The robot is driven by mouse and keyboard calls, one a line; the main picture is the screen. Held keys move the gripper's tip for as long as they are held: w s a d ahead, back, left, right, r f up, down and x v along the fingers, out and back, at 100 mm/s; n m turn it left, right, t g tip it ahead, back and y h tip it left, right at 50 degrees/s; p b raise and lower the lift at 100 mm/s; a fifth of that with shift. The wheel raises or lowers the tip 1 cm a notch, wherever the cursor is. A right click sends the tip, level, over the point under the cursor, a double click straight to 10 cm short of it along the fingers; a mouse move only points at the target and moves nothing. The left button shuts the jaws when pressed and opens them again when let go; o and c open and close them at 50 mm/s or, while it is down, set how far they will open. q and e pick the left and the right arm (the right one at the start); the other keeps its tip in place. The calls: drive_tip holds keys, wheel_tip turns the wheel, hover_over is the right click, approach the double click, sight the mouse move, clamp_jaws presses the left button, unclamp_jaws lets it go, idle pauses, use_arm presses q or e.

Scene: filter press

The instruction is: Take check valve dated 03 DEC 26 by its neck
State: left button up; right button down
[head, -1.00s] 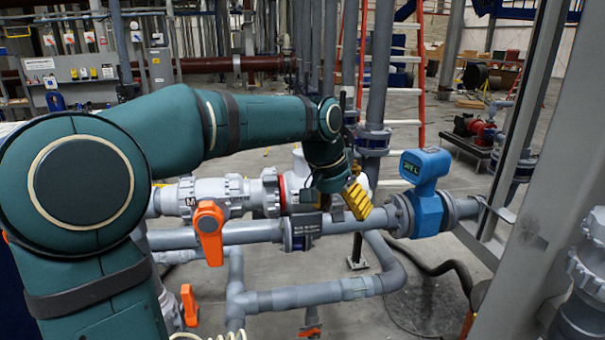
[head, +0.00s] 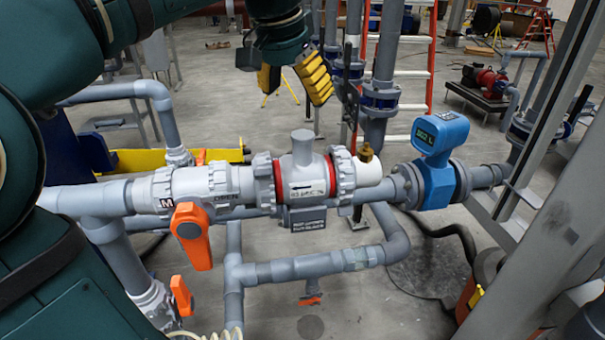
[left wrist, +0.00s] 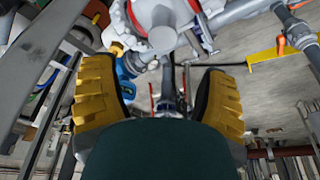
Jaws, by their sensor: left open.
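The check valve (head: 304,185) is a grey body between two red rings in the horizontal pipe run. Its short round neck (head: 303,148) points upward. A white label with an arrow and small print is on its front; I cannot read the date surely. My left gripper (head: 291,82) is above and behind the neck, apart from it, with yellow fingers spread and nothing between them. In the left wrist view, the neck's round end (left wrist: 162,38) shows beyond the open fingers, near the top. My right gripper is not in view.
A grey post (head: 535,240) rises at the right. The space above the neck is clear.

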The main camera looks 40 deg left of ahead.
sight(302, 134)
use_arm(q)
drive_tip(key=x, duration=0.6)
drive_tip(key=shift+f+b, duration=0.4)
drive_tip(key=shift+a+x, duration=0.2)
drive_tip(key=shift+x, duration=2.55)
drive_tip(key=shift+r, duration=0.1)
clamp_jaws()
